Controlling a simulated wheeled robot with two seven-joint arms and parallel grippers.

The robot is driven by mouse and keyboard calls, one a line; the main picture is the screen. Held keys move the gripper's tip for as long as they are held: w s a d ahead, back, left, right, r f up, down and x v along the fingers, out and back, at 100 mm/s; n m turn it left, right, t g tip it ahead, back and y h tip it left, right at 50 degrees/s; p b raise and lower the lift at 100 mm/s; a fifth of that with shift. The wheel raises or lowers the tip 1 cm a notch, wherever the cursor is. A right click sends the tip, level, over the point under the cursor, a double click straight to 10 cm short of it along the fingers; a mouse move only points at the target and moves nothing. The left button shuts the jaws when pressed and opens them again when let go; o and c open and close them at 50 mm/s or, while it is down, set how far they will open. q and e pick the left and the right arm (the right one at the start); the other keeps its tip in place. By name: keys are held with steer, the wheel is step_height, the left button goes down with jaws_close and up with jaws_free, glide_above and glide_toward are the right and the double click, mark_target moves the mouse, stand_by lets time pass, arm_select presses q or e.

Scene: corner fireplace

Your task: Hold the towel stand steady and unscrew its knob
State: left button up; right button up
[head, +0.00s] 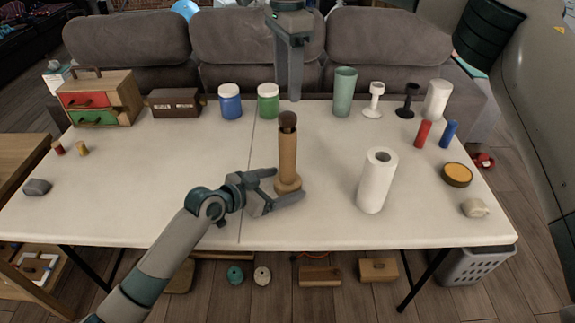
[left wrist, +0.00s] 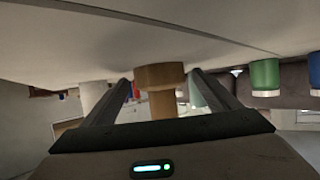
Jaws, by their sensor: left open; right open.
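The towel stand (head: 287,160) is a light wooden post on a wider round base, upright near the middle of the white table. Its dark brown knob (head: 288,120) sits on top. My left gripper (head: 284,185) is open low at the stand, one finger on each side of its lower part. In the left wrist view, which shows the table at the top, the stand's base (left wrist: 160,76) and post (left wrist: 163,104) lie between the spread fingers, with gaps visible. My right gripper (head: 295,96) points down behind and above the knob, apart from it; its jaws are seen edge-on.
A white paper roll (head: 377,182) stands right of the stand. Blue (head: 230,106) and green (head: 268,105) jars, a green cup (head: 344,92) and a small drawer chest (head: 100,98) line the back. The table's front left is mostly clear.

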arm_select(q)
jaws_close()
arm_select(e)
steer(key=m, duration=1.6)
steer(key=shift+m, duration=0.3)
steer(key=m, duration=1.4)
steer(key=shift+m, duration=0.4)
